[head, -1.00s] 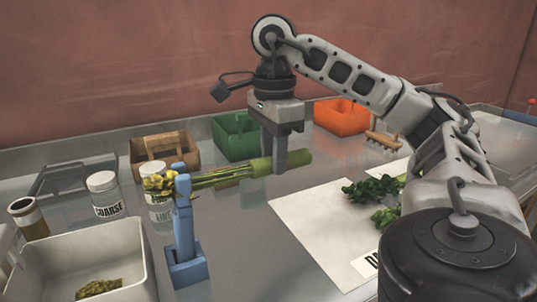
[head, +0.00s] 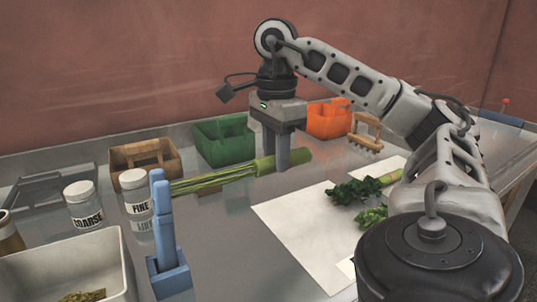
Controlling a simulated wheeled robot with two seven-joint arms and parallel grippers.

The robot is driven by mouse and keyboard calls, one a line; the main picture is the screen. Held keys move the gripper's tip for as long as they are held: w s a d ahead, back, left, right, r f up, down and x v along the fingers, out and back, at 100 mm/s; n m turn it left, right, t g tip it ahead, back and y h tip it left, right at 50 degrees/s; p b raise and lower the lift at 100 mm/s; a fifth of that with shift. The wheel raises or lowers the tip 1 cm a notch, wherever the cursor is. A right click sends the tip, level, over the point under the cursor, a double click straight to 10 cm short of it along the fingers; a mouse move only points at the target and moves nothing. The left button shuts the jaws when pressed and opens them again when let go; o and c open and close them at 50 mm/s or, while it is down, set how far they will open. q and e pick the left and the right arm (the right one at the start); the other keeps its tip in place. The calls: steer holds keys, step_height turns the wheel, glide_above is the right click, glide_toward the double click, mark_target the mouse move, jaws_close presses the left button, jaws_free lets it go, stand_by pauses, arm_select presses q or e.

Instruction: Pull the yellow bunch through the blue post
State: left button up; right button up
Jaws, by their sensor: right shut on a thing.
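The blue post (head: 165,235) stands upright on a square blue base at the left front of the table. The bunch (head: 225,176) lies nearly level in the air, its green stems reaching from the post's upper part rightward to a thick green butt. No yellow flower heads show at its left end; whether the post hides them I cannot tell. My right gripper (head: 280,163) is shut on the bunch near the thick butt, to the right of the post. My left gripper is not in view.
A white tray (head: 118,268) with a greenish heap stands at front left. Jars marked COARSE (head: 83,207) and FINE (head: 137,193) stand behind the post. Brown (head: 145,158), green (head: 224,142) and orange (head: 328,119) bins line the back. Leafy greens (head: 358,191) lie on a white sheet (head: 300,232).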

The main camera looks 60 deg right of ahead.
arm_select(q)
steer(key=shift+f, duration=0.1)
arm_select(e)
steer(key=shift+s+d, duration=0.25)
steer(key=shift+d, duration=0.1)
